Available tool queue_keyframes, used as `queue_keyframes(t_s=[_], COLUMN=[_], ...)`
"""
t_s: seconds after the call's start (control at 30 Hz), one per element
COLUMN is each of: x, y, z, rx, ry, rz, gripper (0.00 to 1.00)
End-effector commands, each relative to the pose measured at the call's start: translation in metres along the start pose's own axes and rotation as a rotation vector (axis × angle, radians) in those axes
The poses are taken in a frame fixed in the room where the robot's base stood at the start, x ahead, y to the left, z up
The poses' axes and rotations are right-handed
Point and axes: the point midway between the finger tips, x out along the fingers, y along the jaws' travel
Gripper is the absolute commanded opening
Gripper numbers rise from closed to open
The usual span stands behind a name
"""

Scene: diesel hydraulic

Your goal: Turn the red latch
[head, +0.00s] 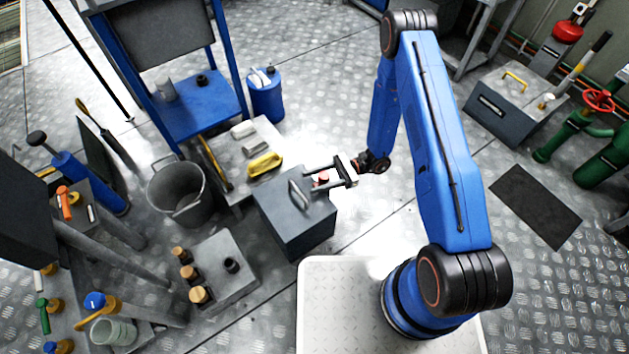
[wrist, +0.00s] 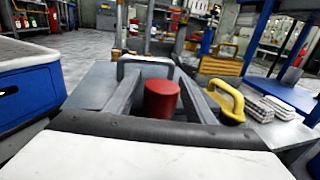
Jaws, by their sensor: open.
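The red latch shows as a short red round knob (head: 322,178) on top of a dark grey box (head: 297,237). In the wrist view the red latch (wrist: 161,99) stands upright in the middle. My gripper (head: 309,180) is open, with one finger on each side of the knob. In the wrist view my gripper (wrist: 158,75) also shows the knob between its fingers, with a gap on both sides. A grey metal handle (head: 299,195) sits on the box just beyond the fingertips. The lower part of the knob is hidden in the wrist view.
A low bench (head: 233,186) with a yellow-handled tool (head: 265,165) stands beside the box. A grey bucket (head: 179,192) is farther left.

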Motion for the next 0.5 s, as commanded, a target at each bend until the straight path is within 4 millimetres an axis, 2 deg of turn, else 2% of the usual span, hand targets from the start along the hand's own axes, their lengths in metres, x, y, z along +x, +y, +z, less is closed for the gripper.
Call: queue_keyframes(t_s=[0.3,0.47,0.5], x=[0.0021,0.0020,0.0020], y=[0.0001,0.0001,0.0001], z=[0.0000,0.0000,0.0000], rx=[0.000,0.000,0.000], ry=[0.000,0.000,0.000], rz=[0.000,0.000,0.000], gripper=[0.49,0.11,0.08])
